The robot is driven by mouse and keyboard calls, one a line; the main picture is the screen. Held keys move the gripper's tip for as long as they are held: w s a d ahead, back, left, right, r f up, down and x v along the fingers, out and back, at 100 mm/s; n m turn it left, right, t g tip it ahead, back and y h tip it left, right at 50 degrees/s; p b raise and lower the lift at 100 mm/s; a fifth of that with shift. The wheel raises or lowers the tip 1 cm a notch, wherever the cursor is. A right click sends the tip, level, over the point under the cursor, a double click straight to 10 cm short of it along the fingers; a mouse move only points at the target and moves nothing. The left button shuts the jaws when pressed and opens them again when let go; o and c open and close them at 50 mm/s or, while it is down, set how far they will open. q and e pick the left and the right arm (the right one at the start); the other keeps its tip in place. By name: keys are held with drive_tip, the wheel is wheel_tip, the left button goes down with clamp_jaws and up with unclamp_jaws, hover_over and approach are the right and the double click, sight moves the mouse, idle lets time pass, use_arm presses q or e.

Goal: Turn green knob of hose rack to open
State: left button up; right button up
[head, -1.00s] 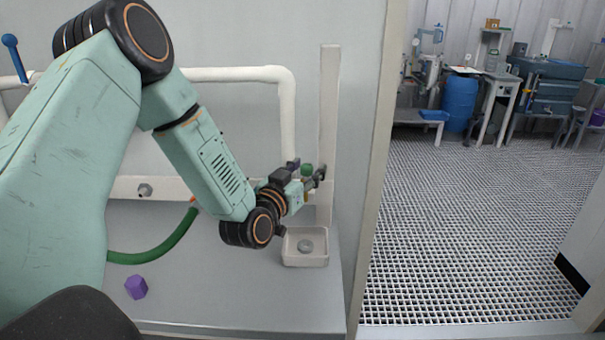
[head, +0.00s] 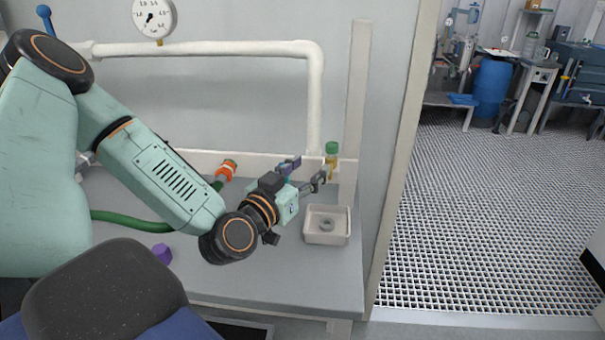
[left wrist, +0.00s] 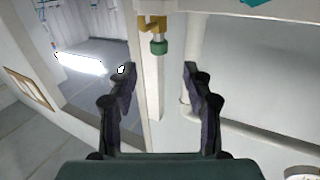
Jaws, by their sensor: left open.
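The green knob (head: 332,148) sits on top of a small brass-yellow valve (head: 331,168) at the right end of the white rack rail, beside a white upright post. My left gripper (head: 306,172) is open and empty, a little left of and below the knob in the head view. In the left wrist view the knob (left wrist: 159,47) shows beyond the fingertips, roughly centred between the two open fingers (left wrist: 159,70), and no contact shows. My right gripper is not in view.
A white tray (head: 312,237) with a grey round piece stands just right of my left wrist. A green hose (head: 130,220) and purple block (head: 162,253) are on the bench. A white pipe (head: 316,100) drops behind the gripper; a pillar (head: 405,150) bounds the right side.

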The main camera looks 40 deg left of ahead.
use_arm(q)
drive_tip(key=shift+s+d, duration=0.15)
drive_tip(key=shift+s, duration=0.55)
drive_tip(key=shift+s+r, duration=0.1)
idle(0.4)
